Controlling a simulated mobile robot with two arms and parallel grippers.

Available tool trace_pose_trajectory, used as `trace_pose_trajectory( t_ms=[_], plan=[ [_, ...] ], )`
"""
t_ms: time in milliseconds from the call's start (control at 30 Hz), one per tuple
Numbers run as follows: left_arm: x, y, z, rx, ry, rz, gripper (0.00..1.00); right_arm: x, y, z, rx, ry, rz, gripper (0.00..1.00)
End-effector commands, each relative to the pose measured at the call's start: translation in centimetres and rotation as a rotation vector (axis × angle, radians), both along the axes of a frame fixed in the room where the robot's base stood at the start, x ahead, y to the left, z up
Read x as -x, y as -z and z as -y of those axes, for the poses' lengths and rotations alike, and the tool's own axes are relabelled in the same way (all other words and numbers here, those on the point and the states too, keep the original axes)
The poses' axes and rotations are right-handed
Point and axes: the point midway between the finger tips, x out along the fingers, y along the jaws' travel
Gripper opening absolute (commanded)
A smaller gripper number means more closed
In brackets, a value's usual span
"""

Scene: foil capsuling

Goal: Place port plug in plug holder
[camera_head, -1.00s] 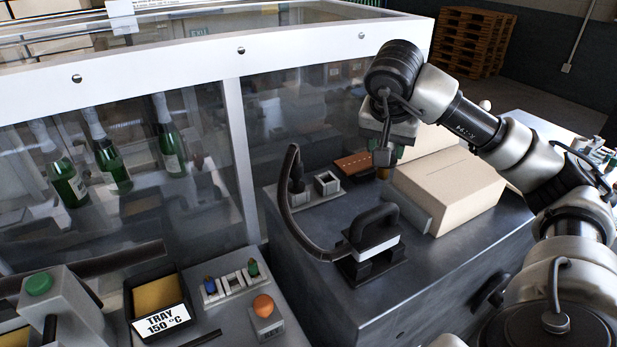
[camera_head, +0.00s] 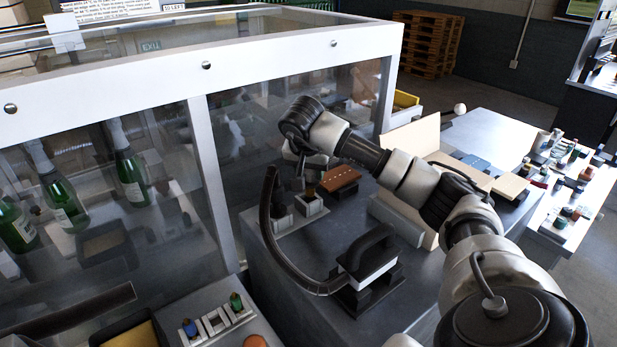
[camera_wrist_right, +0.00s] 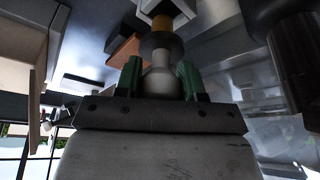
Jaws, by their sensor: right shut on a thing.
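My right gripper (camera_head: 305,168) is shut on the port plug (camera_head: 310,190), directly above the square white plug holder (camera_head: 312,210). In the right wrist view the green-padded fingers (camera_wrist_right: 160,78) grip the plug's pale knob (camera_wrist_right: 158,84). The plug has a dark flange and a yellow-brown tip (camera_wrist_right: 162,23) pointing toward the holder. The tip appears at or just above the holder's opening; I cannot tell whether it has entered. My left gripper is not in view.
A dark curved hose (camera_head: 276,245) stands left of the holder, with a black handle (camera_head: 368,252) in front. A brown block (camera_head: 340,179) lies behind. A glass enclosure with bottles (camera_head: 130,178) is at the left. A cardboard box (camera_head: 412,140) is partly behind my arm.

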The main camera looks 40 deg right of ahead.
Motion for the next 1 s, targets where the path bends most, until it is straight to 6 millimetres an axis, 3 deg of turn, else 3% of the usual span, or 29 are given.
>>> trace_pose_trajectory(
  t_ms=[167, 400, 767, 800, 1000],
  plan=[
    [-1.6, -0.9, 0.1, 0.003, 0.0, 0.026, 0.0, -0.7, 1.0, 0.1, 0.001, -0.001, -0.004, 0.05],
    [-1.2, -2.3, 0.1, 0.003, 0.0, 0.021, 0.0, -0.7, 4.2, 0.1, 0.0, 0.0, -0.002, 0.05],
    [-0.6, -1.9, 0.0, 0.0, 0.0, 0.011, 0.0, -0.7, 4.8, 0.2, 0.001, 0.0, 0.001, 0.05],
    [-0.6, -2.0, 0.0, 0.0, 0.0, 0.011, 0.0, -0.7, 4.7, 0.1, 0.001, 0.0, 0.001, 0.45],
    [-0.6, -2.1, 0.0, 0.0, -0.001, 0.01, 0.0, -0.7, 4.7, 0.1, 0.001, -0.001, 0.0, 0.72]
  ],
)
